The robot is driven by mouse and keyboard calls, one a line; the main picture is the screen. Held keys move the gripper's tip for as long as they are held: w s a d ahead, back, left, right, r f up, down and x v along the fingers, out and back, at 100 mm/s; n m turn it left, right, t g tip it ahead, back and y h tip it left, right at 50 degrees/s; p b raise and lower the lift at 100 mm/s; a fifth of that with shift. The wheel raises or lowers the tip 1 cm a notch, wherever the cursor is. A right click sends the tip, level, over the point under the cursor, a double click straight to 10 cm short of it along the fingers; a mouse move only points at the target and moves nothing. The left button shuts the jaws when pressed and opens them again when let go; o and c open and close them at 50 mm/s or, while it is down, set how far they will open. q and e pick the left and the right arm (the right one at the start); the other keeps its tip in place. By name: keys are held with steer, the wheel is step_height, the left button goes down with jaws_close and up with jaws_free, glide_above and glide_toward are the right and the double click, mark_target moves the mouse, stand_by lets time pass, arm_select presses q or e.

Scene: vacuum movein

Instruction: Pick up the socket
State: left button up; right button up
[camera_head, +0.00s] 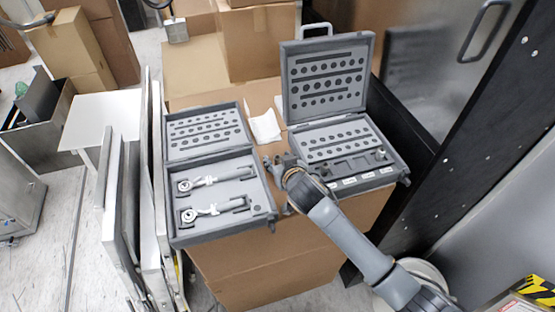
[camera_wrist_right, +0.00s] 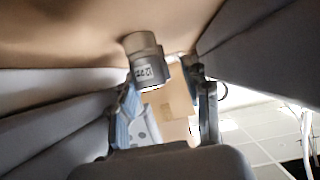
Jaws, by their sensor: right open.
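My right gripper (camera_head: 272,162) is open, low in the gap between the two grey tool cases. In the right wrist view a grey stepped socket (camera_wrist_right: 147,60) with a small white label is between the open fingers (camera_wrist_right: 163,78), nearer the left finger. Whether it touches that finger I cannot tell. In the head view I cannot make this socket out clearly behind my gripper. My left gripper is not in view.
The open left case (camera_head: 172,215) holds two ratchet-like tools (camera_head: 200,183) (camera_head: 213,212). Both cases stand on a cardboard box (camera_head: 265,268). A white cloth (camera_head: 265,127) lies between them. Upright panels (camera_head: 120,205) stand to the left, a dark frame (camera_head: 455,140) to the right.

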jaws_close()
